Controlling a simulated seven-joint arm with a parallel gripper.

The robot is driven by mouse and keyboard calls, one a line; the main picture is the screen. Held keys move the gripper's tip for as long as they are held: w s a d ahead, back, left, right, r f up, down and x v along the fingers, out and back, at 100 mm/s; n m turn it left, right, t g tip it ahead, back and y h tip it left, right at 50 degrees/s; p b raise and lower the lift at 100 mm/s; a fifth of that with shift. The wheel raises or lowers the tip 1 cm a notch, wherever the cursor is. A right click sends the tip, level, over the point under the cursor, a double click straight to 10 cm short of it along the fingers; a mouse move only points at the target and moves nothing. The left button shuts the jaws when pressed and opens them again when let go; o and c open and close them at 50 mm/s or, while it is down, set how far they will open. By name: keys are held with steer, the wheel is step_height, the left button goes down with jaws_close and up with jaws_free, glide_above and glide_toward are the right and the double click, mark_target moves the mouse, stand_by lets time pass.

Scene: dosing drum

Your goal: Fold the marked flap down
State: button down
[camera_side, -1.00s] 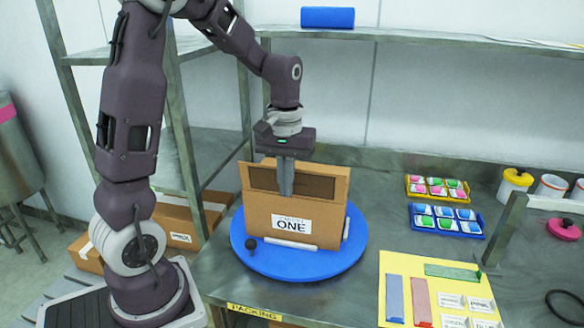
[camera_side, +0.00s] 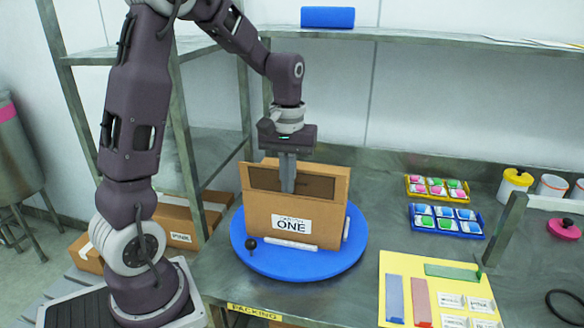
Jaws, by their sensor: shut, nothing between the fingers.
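A brown cardboard carton (camera_side: 262,213) stands upright on a blue round turntable (camera_side: 290,268). Its front label reads "ONE". The carton's top is open, and a dark brown panel shows inside the opening. A side flap (camera_side: 245,176) stands up at the left end. I cannot tell which flap carries a mark. My gripper (camera_side: 288,190) points straight down at the middle of the opening, fingers shut with nothing between them. Its fingertips are at or just inside the opening; whether they touch cardboard I cannot tell.
A black knob (camera_side: 250,243) and a white bar (camera_side: 290,244) are at the carton's front foot. Yellow (camera_side: 437,188) and blue (camera_side: 446,221) trays stand to the right. A yellow board (camera_side: 437,290) lies at the front right. A steel shelf (camera_side: 420,38) runs behind.

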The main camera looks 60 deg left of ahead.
steer(key=w+a, duration=0.5)
stand_by(0.4)
steer(key=shift+f, duration=0.1)
steer(key=shift+w+a+f, duration=0.5)
steer(key=shift+f, duration=0.6)
step_height(320, 180, up, 8)
steer(key=shift+f, duration=0.25)
stand_by(0.4)
